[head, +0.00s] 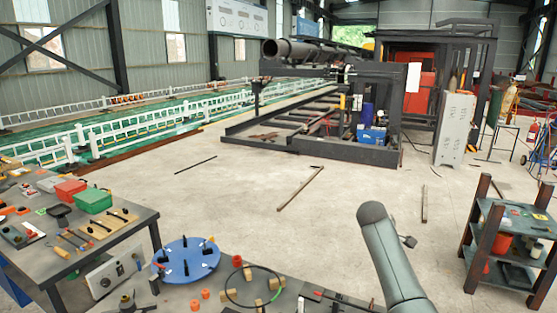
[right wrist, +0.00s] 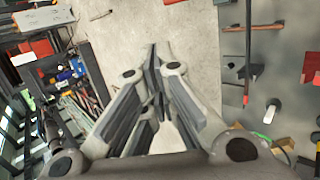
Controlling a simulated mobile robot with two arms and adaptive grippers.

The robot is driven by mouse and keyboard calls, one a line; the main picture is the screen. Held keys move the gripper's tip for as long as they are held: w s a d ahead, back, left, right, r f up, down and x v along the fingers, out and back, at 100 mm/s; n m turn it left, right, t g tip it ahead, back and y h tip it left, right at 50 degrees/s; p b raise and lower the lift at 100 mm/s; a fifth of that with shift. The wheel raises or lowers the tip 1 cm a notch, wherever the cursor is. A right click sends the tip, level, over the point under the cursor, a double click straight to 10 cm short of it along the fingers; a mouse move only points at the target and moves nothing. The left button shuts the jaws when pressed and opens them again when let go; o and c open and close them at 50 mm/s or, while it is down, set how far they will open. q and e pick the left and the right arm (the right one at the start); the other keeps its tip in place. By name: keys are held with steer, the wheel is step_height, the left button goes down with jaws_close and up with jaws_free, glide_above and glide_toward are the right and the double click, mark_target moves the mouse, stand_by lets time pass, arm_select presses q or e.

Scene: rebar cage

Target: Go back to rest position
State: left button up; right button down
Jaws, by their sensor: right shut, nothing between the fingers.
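My right gripper (right wrist: 156,62) shows in the right wrist view with its two grey fingers brought together and nothing between them. Its fingertips are over bare concrete floor, between cluttered equipment on the left and a grey tabletop on the right. In the head view, a grey rounded link of my arm rises from the bottom edge right of centre; the gripper on it is out of that view. I make out no left gripper in either view.
A workbench (head: 146,219) with tools, a red bin (head: 70,190) and a green bin (head: 93,201) stands at left. A blue round plate (head: 187,258) and a black ring lie at the bottom. A shelf cart (head: 477,268) stands at right. The middle floor is mostly clear.

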steer(key=s+a+f+m+g+y, duration=0.1)
steer(key=s+a+f+m+y, duration=0.15)
steer(key=s+f, duration=0.85)
steer(key=s+a+f+m+y, duration=0.1)
steer(key=s+a+f+m, duration=0.15)
steer(key=s+f, duration=0.8)
steer(key=s+a+r+m+g+y, duration=0.1)
steer(key=s+a+r+m, duration=0.15)
steer(key=s, duration=1.25)
steer(key=s+a+r+m+g+y, duration=0.1)
steer(key=s+a+m+y, duration=0.2)
steer(key=s, duration=1.2)
step_height(320, 180, down, 34)
steer(key=s+g+h+b, duration=0.1)
steer(key=b, duration=0.7)
arm_select(q)
step_height(320, 180, down, 14)
steer(key=b, duration=0.6)
arm_select(e)
steer(key=s+d+f, duration=0.1)
steer(key=s+f, duration=0.7)
steer(key=f, duration=0.3)
steer(key=s+d+f+g, duration=0.1)
steer(key=s+f, duration=0.8)
steer(key=f, duration=0.2)
steer(key=shift+d+f+n+g, duration=0.2)
steer(key=shift+f+n+g, duration=0.1)
steer(key=shift+n, duration=0.15)
